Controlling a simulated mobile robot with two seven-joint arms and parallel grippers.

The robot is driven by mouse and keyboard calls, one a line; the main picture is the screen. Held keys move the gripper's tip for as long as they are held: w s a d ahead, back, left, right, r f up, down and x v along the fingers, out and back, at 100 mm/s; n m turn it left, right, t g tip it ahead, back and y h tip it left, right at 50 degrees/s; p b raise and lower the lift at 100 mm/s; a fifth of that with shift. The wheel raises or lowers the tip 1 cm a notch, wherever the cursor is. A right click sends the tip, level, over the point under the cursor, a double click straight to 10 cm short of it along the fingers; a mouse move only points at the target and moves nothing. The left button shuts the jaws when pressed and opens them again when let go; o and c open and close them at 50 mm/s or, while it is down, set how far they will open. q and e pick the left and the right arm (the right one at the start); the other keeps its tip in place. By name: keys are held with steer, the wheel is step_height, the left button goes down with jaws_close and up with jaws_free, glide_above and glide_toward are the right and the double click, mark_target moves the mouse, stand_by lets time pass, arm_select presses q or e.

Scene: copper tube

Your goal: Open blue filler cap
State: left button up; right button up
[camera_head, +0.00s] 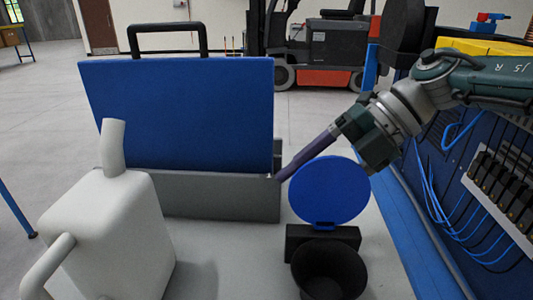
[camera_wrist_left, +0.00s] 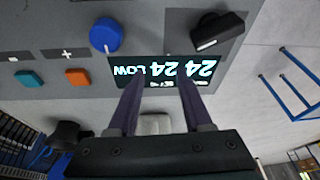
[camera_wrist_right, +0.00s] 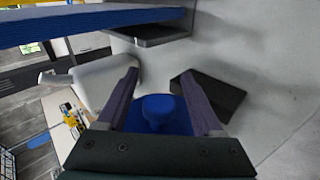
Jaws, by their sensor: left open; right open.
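The blue filler cap (camera_head: 330,190) is a round disc raised on a small hinge behind the black filler neck (camera_head: 329,270). The neck's round opening is uncovered. My right gripper (camera_head: 280,177) reaches in from the upper right, its fingers close to the cap's upper left edge. I cannot tell whether they touch it. In the right wrist view the fingers (camera_wrist_right: 160,75) are apart, with a blue rounded shape, probably the cap, seen between them. My left gripper (camera_wrist_left: 160,80) is open and empty before a grey control panel; it is outside the head view.
A white jug-like container (camera_head: 115,235) stands at lower left. A blue panel (camera_head: 180,115) on a grey base stands behind. Cables and a blue rack (camera_head: 440,190) line the right side. The left wrist view shows a lit display (camera_wrist_left: 165,70), a blue knob (camera_wrist_left: 106,36) and buttons.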

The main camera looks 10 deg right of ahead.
steer(key=v, duration=1)
steer(key=shift+d, duration=0.15)
